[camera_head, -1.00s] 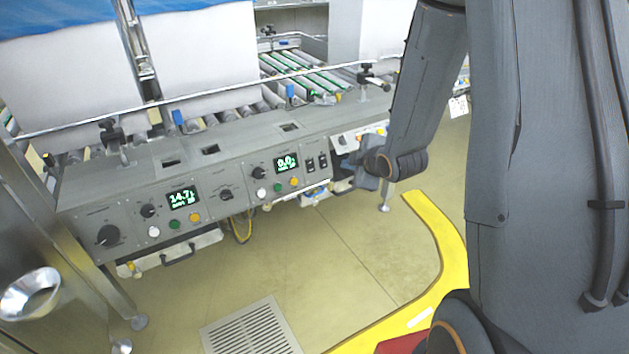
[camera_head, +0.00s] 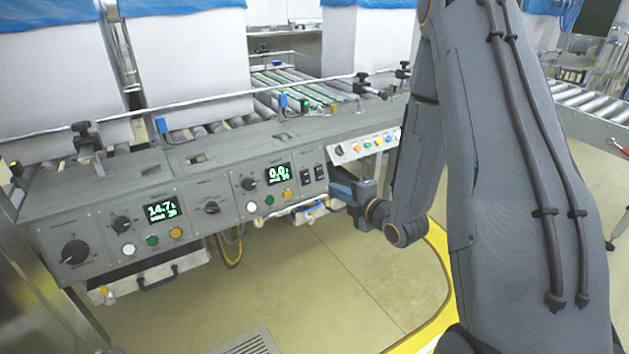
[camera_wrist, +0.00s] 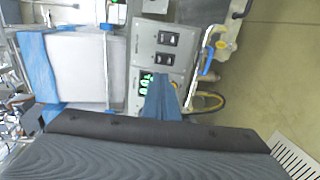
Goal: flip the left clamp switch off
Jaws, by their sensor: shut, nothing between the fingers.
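Two black rocker switches sit side by side on the sloped front of the grey control panel (camera_head: 110,190), right of the right green display. The left clamp switch (camera_head: 306,175) is the one nearer that display; it also shows in the wrist view (camera_wrist: 165,59). The other switch (camera_head: 319,172) is just right of it in the head view and above it in the wrist view (camera_wrist: 168,39). I cannot tell which way either rocker is tipped. My gripper (camera_head: 338,189) has blue fingers, shut and empty, right of the switches. In the wrist view the fingers (camera_wrist: 160,85) point toward the panel.
The right display (camera_head: 278,174) has a knob and several coloured buttons beside it. A second panel with coloured buttons (camera_head: 365,145) stands behind my wrist. Rollers and a white box with blue liner (camera_head: 190,55) lie behind. The floor in front is open.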

